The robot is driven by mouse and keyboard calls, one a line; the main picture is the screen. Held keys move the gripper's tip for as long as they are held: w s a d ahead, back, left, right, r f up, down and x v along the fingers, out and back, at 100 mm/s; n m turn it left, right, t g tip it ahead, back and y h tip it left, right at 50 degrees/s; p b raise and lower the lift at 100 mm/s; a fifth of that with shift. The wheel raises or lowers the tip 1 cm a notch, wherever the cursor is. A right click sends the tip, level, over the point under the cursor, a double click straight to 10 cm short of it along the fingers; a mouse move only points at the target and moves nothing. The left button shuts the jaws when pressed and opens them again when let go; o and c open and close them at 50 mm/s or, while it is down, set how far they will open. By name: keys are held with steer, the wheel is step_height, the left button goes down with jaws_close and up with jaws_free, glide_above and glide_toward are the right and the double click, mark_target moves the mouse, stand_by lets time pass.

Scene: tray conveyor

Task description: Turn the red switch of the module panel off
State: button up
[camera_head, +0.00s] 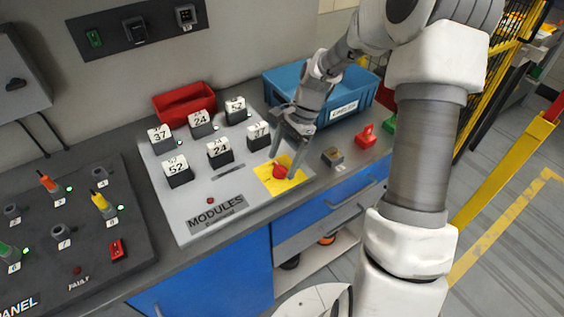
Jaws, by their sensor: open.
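The grey board marked MODULES (187,232) lies on the counter and carries several black modules with white number cards. At its right corner a round red knob (278,172) sits on a yellow square (268,184); it looks like the board's red switch, but its on or off position cannot be told. My gripper (282,166) points down over the yellow square, open, with its fingertips close around or just above the knob. Whether they touch it cannot be told. A small red lamp or button (210,201) is near the MODULES label.
A dark panel (80,215) with toggles, green lamps and a red rocker (118,249) lies at left. A red bin (184,104) and a blue bin (362,92) stand behind.

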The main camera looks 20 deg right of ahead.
steer(key=shift+a+f, duration=0.25)
steer(key=shift+f, duration=0.25)
steer(key=c, duration=1.4)
steer(key=shift+o, duration=0.2)
